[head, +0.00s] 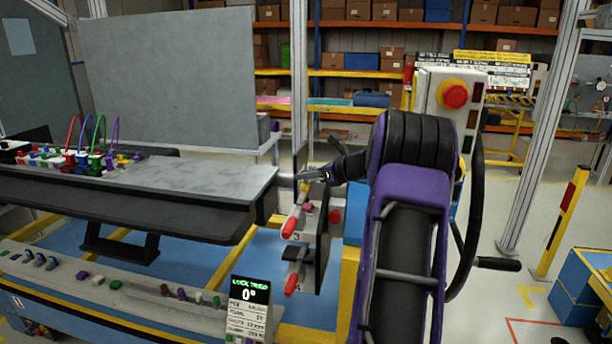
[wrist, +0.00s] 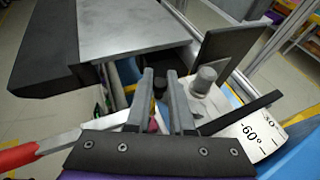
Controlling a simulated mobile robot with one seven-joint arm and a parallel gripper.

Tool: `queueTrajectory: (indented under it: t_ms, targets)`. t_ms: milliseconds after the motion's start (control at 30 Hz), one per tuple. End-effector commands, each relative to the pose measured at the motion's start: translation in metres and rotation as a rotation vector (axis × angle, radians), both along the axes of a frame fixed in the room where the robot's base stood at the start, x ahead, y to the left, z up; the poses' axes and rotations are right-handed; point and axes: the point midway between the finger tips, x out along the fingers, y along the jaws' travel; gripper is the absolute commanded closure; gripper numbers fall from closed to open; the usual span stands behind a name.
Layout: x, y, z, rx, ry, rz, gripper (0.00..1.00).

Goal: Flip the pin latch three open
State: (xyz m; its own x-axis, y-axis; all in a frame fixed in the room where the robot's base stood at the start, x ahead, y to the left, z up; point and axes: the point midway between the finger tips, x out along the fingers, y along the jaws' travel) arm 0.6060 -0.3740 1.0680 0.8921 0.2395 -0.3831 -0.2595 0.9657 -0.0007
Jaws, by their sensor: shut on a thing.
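The pin latches sit on an upright dark and grey plate at the end of the dashboard bench. Pin latch three has a red-tipped handle (head: 289,228) beside a label "3". A second red handle (head: 291,284) is lower on the same plate. My gripper (head: 312,175) is at the top of the plate, above latch three's handle. In the wrist view, its two grey fingers (wrist: 163,80) stand close together with a small dark pin showing between them. The exact contact is hidden. A red handle on a metal lever (wrist: 22,155) lies at lower left there.
The grey bench top (head: 190,182) extends left of the latches. A grey cylindrical knob (wrist: 205,78) is just right of the fingers in the wrist view. A lock display (head: 249,305) reads 0°. A red button box (head: 454,95) stands behind my arm.

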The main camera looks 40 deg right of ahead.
Motion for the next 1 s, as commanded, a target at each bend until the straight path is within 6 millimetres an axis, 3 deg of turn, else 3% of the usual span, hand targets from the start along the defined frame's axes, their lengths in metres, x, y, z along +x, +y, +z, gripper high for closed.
queueTrajectory:
  t_ms: [133, 167, 300, 667, 1000]
  targets:
    - [-0.003, 0.0, -0.005, 0.002, 0.009, 0.003, 1.0]
    - [-0.003, 0.0, -0.005, 0.002, 0.009, 0.003, 0.76]
    - [-0.002, 0.0, -0.004, 0.002, 0.007, 0.002, 0.51]
    - [0.0, 0.0, 0.003, -0.001, 0.002, 0.001, 0.49]
    - [-0.001, 0.0, 0.064, -0.002, 0.002, 0.002, 0.49]
